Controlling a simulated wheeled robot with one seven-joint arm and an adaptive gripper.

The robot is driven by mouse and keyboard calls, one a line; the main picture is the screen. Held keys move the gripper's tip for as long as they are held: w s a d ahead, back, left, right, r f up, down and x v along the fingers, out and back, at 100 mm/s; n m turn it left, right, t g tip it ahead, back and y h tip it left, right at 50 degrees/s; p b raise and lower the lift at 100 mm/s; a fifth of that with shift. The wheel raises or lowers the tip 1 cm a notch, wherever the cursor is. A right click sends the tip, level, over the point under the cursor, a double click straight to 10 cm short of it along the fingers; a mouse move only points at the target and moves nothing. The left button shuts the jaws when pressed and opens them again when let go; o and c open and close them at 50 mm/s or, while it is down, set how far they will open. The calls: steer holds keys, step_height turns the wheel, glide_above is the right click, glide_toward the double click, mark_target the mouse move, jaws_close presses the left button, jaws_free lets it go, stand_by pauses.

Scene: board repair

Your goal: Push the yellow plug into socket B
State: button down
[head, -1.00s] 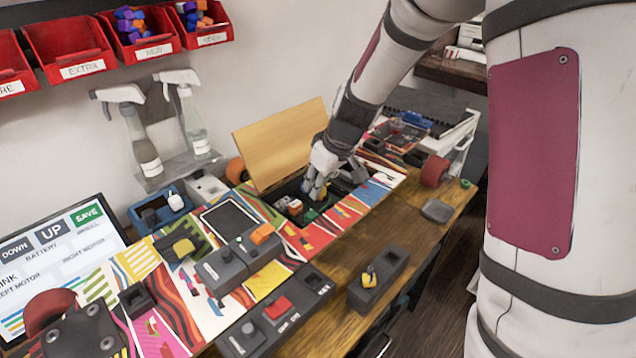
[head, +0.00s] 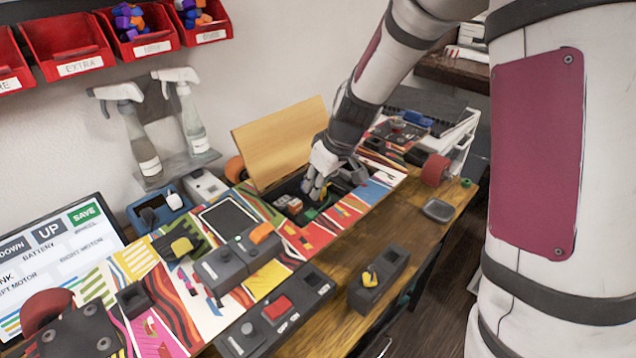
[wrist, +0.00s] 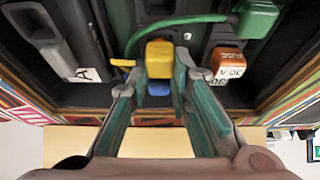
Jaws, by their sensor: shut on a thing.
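The yellow plug (wrist: 160,58) is between the fingertips of my gripper (wrist: 161,72) in the wrist view, and the teal fingers are shut on it. A blue part (wrist: 158,88) shows just below it, between the fingers. The plug is over the dark inside of an open bay in the board; I cannot tell how deep it sits. A dark part labelled A (wrist: 85,75) is to its left. No label B can be read, and any socket under the plug is hidden. In the head view my gripper (head: 313,187) reaches down into the bay and hides the plug.
An orange fuse marked 30 A (wrist: 228,62) is close to the right finger. A green connector (wrist: 258,18) with a green wire runs above the plug. A raised wooden lid (head: 280,145) stands behind the bay. A black block (head: 378,282) lies on the table in front.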

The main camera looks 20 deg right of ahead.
steer(key=shift+f+b, duration=0.35)
stand_by(0.3)
steer(key=c, duration=1.1)
jaws_free()
steer(key=shift+r+p, duration=1.05)
steer(key=shift+r, duration=0.65)
steer(key=shift+r+p, duration=1.8)
steer(key=shift+r, duration=1.1)
